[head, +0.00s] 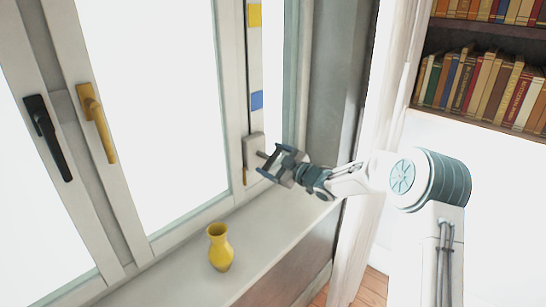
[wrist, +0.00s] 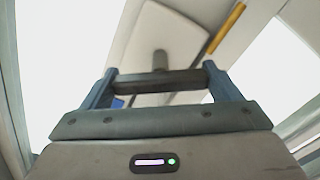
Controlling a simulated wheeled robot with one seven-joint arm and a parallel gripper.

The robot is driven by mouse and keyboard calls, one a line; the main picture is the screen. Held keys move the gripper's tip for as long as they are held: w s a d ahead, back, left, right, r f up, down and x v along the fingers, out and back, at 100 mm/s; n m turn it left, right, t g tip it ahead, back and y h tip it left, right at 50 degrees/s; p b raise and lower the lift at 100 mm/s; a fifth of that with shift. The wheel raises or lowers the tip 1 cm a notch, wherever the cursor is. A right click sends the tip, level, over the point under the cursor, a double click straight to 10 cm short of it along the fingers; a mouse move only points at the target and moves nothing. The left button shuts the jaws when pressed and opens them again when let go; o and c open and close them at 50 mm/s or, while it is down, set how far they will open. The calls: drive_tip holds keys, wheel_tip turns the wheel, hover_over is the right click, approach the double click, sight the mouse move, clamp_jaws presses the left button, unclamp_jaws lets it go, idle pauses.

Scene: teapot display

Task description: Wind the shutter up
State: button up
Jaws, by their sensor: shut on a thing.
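A white winder box (head: 254,150) sits low on the window frame at the right; it also fills the top of the wrist view (wrist: 170,30). A short grey post (wrist: 160,60) comes out of it to a dark crank bar (wrist: 158,83). My gripper (head: 270,161) is at the box, with its two fingers at either end of the bar and shut on it. A pale strip with yellow and blue marks (head: 256,60) runs up the frame above the box. The shutter itself cannot be made out; the panes are plain bright white.
A yellow vase (head: 220,248) stands on the sill (head: 178,276), left of and below my gripper. A black handle (head: 47,135) and a yellow handle (head: 97,120) are on the window frames at left. A white curtain (head: 385,110) and a bookshelf (head: 480,85) are at right.

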drive_tip(key=m+p, duration=0.2)
drive_tip(key=m, duration=0.1)
drive_tip(key=shift+m, duration=0.4)
drive_tip(key=m+p, duration=0.2)
drive_tip(key=m, duration=0.1)
drive_tip(key=shift+m, duration=0.3)
drive_tip(key=m+p, duration=0.2)
drive_tip(key=m, duration=0.2)
drive_tip(key=shift+f, duration=0.1)
drive_tip(key=shift+f+m+p, duration=0.1)
drive_tip(key=shift+m+p, duration=0.55)
drive_tip(key=shift+m, duration=0.65)
drive_tip(key=o, duration=0.9)
drive_tip(key=shift+c, duration=0.2)
drive_tip(key=shift+s, duration=0.1)
drive_tip(key=b+v, duration=0.2)
drive_tip(key=v, duration=1.1)
drive_tip(key=shift+s+d+b, duration=0.25)
drive_tip(key=shift+d+b, duration=0.05)
drive_tip(key=shift+b, duration=0.1)
